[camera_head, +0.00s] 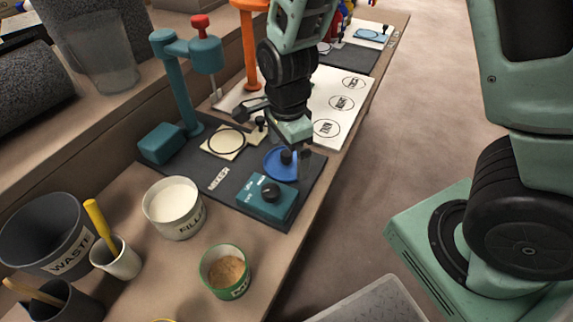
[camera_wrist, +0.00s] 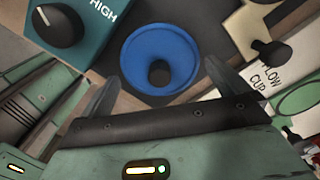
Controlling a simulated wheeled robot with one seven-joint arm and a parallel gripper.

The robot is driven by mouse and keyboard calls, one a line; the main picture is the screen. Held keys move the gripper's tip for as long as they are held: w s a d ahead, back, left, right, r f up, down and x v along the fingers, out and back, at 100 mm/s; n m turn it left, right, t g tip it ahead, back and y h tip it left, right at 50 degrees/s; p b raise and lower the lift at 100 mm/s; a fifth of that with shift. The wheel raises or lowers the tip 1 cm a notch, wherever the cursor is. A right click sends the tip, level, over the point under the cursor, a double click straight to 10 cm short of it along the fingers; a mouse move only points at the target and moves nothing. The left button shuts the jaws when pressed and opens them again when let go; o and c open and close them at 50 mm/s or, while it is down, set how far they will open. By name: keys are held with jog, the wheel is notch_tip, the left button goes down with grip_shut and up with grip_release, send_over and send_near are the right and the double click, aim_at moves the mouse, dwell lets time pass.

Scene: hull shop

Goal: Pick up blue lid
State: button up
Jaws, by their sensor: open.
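The blue lid (camera_head: 274,164) is a round disc with a black knob at its middle. It lies on the dark mat (camera_head: 205,170), behind the teal box with a black dial (camera_head: 266,198). My gripper (camera_head: 281,134) is above the lid in the head view, and its arm and fingers hide part of that area. The lid's knob shows as a dark round shape near the rim closest to my gripper.
A teal stand (camera_head: 184,85) rises at the left of the mat, and an orange post (camera_head: 248,50) stands behind. A white filler tub (camera_head: 173,207), a green cup (camera_head: 225,271) and a dark waste bucket (camera_head: 48,233) are at the front left. The bench edge is to the right.

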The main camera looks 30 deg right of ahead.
jog(key=shift+f, duration=0.75)
jog(key=shift+r, duration=0.1)
jog(key=c, duration=0.6)
